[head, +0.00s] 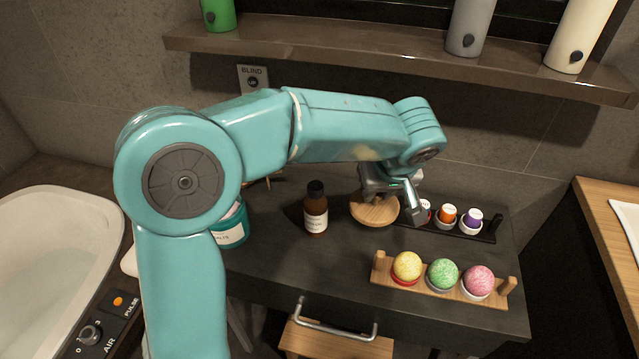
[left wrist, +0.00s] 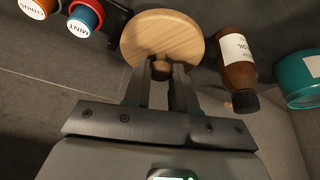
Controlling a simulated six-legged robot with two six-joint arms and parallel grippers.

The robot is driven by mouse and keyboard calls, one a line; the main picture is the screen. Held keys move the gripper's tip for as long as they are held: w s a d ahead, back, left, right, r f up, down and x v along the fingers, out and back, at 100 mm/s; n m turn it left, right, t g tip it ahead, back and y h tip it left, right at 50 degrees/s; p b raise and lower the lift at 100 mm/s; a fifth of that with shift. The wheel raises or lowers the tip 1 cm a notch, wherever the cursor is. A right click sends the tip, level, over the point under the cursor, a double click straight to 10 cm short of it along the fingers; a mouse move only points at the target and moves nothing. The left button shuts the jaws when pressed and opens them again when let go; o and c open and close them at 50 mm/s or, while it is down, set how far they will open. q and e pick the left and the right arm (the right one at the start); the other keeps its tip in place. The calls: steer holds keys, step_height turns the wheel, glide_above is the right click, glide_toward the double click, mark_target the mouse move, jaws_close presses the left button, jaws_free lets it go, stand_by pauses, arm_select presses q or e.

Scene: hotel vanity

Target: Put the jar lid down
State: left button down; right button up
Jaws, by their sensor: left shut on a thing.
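The jar lid (head: 374,209) is a round, light wooden disc with a small knob. My left gripper (head: 392,190) is shut on the lid's knob, above the dark vanity top. In the left wrist view the lid (left wrist: 162,32) lies beyond my left gripper's fingers (left wrist: 160,82), which close on its knob. I cannot tell whether the lid touches the counter. A teal jar (head: 231,226) stands at the left, partly hidden behind my left arm; it also shows in the left wrist view (left wrist: 298,78). My right gripper is not in view.
A brown bottle (head: 316,212) stands just left of the lid. A dark rack (head: 489,235) with small capped bottles is to the right. A wooden holder (head: 376,268) with three coloured balls sits in front. Bare counter (head: 275,262) lies at front left.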

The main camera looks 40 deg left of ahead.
arm_select(q)
steer(key=a, duration=1.6)
steer(key=f, duration=0.4)
steer(key=f+b, duration=0.1)
steer(key=f, duration=0.1)
steer(key=shift+d+f, duration=0.25)
steer(key=shift+d, duration=0.15)
steer(key=shift+f, duration=0.3)
steer(key=shift+f, duration=0.15)
steer(key=c, duration=0.9)
jaws_free()
